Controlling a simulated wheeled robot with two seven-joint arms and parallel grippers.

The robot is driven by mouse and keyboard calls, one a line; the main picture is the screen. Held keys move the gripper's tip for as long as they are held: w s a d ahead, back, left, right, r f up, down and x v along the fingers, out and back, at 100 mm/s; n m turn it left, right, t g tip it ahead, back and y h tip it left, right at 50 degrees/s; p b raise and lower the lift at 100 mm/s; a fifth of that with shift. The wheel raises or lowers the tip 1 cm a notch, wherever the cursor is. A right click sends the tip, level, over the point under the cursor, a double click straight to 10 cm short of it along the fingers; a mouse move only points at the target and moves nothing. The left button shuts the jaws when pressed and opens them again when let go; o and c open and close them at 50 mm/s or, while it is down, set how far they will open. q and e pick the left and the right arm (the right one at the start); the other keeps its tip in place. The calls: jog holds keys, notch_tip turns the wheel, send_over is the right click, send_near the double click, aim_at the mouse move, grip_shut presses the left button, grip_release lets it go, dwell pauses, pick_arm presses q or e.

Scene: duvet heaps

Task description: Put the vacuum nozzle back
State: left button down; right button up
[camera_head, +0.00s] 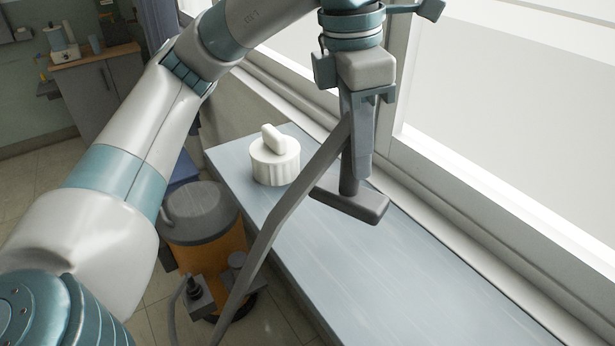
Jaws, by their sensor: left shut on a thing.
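The vacuum nozzle (350,206) is a dark grey flat head on a short upright tube. My left gripper (360,160) points down and is shut on the tube, holding the nozzle over the grey-blue bench. I cannot tell whether the head touches the bench. A grey hose (272,222) runs from behind the gripper down to the lower left. The vacuum cleaner (222,252), an orange drum with a grey lid, stands on the floor left of the bench. Dark fittings (198,296) show at its front. My right gripper is out of view.
A white ribbed pot (275,162) with a knobbed lid stands on the bench (395,275), left of the nozzle. A window ledge (480,240) runs along the bench's right side. The near part of the bench is clear. A wooden-topped cabinet (100,90) stands far back left.

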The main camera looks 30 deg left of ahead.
pick_arm(q)
jog(key=a+f+p, duration=0.2)
jog(key=a+f, duration=0.2)
jog(key=a, duration=0.4)
jog(key=shift+f, duration=0.4)
notch_tip(320, 180, down, 4)
jog(key=shift+a+p, duration=0.1)
jog(key=shift+p, duration=0.65)
